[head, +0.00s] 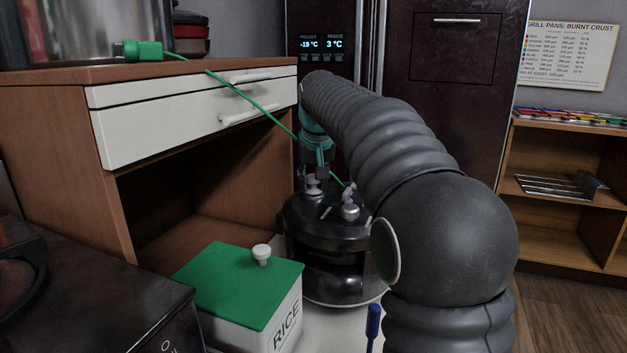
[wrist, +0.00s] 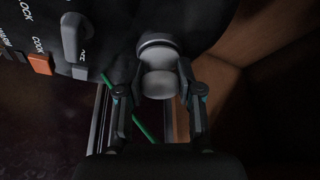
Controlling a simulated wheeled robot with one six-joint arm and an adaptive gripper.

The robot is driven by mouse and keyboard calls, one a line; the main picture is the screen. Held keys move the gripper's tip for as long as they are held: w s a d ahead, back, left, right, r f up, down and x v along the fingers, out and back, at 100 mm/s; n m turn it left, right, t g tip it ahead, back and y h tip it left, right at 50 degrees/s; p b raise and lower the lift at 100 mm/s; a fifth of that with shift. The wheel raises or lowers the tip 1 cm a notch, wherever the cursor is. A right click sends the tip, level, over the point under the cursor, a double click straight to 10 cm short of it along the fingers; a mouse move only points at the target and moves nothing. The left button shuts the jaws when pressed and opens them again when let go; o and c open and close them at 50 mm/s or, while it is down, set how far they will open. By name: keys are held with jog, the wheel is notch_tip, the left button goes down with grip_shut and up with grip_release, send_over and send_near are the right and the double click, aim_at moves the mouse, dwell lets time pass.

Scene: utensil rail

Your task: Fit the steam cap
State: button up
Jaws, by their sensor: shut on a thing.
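A black cooker (head: 318,262) stands upright on a pale surface, partly hidden by my arm. My gripper (head: 317,166) points down at the left part of its lid. It is shut on a small pale grey cap (wrist: 159,83), which lies between the two fingers in the wrist view. The cap also shows under the fingers in the head view (head: 312,187). A wider pale round part (wrist: 157,45) is right beside the cap at the lid; I cannot tell whether the cap is seated. A grey lever (wrist: 75,38) and an orange COOK button (wrist: 40,63) are on the cooker.
A rice box (head: 237,290) with a green lid and white knob stands close to the cooker's left. A wooden cabinet (head: 60,130) with white drawers is behind it. A green cord (head: 243,95) runs from the counter down past my gripper. A blue handle (head: 373,322) stands in front.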

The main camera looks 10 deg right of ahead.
jog(key=shift+f, duration=0.1)
jog(key=o, duration=1.2)
jog(key=v, duration=1.2)
